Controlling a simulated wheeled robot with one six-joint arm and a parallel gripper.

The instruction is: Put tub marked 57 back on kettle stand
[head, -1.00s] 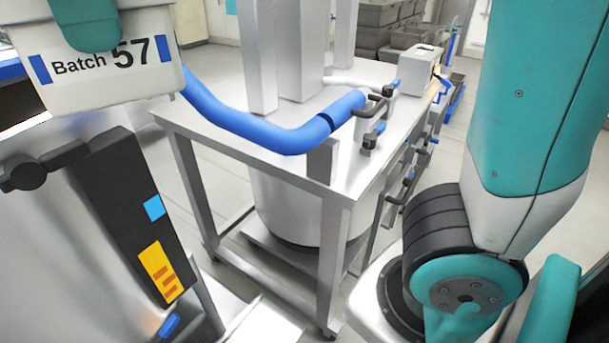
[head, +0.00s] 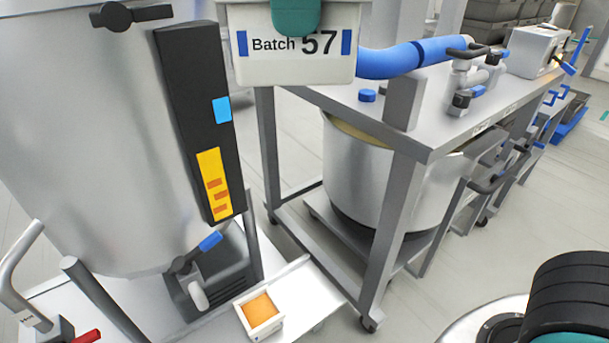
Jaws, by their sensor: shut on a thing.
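The white tub marked "Batch 57" (head: 262,72) is at the top centre of the head view, held up in the air with its label facing me. A teal fingertip of my gripper (head: 297,14) presses over the tub's front; the other finger and the tub's top are out of view. The kettle stand (head: 312,282) is the pale flat surface at lower left, under and in front of the big steel kettle (head: 90,150). A small white tub with orange contents (head: 262,315) sits on the stand near its front edge.
A black control panel (head: 195,120) runs down the kettle, above a blue-handled valve (head: 195,262). A steel table (head: 430,130) with a blue hose (head: 390,62) stands to the right, a steel pot (head: 355,175) beneath it. A bare strip of stand lies right of the orange tub.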

